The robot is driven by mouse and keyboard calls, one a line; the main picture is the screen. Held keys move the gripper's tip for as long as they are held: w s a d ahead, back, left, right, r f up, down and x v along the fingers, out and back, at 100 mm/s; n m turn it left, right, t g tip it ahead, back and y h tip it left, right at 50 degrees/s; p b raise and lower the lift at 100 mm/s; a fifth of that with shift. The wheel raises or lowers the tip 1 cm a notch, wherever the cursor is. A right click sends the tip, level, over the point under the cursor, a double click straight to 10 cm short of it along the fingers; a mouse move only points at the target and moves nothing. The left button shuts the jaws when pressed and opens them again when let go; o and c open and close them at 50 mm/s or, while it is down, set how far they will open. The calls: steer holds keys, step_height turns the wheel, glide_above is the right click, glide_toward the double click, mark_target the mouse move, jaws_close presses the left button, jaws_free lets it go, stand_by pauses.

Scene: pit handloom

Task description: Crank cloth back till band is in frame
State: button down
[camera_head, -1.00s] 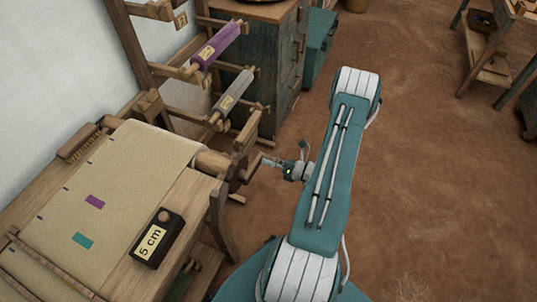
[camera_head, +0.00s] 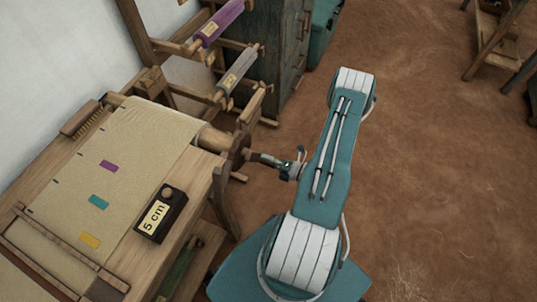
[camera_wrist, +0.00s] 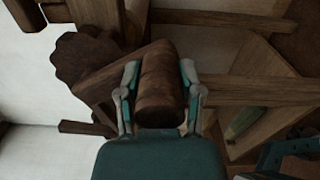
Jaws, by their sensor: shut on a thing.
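The tan cloth (camera_head: 140,135) lies over the loom's wooden breast and wraps toward the roller (camera_head: 213,140) at its right. It bears a purple patch (camera_head: 109,166), a teal patch (camera_head: 98,202) and a yellow patch (camera_head: 90,240). The yellow one lies just beyond a wooden bar (camera_head: 70,248) crossing the cloth. My gripper (camera_head: 284,164) is shut on the brown crank handle (camera_head: 257,157) right of the roller. In the wrist view both fingers flank the handle (camera_wrist: 160,85).
A dark block marked "5 cm" (camera_head: 160,214) sits beside the cloth's right edge. Purple and grey rolls (camera_head: 237,70) rest on a rack behind the crank. A dark cabinet (camera_head: 275,40) stands behind.

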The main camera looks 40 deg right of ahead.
steer(key=shift+s+a+f+m, duration=0.15)
steer(key=shift+a+f+m, duration=0.25)
steer(key=shift+m, duration=0.3)
steer(key=shift+c, duration=1.3)
jaws_free()
steer(key=shift+d, duration=0.15)
steer(key=v, duration=1.2)
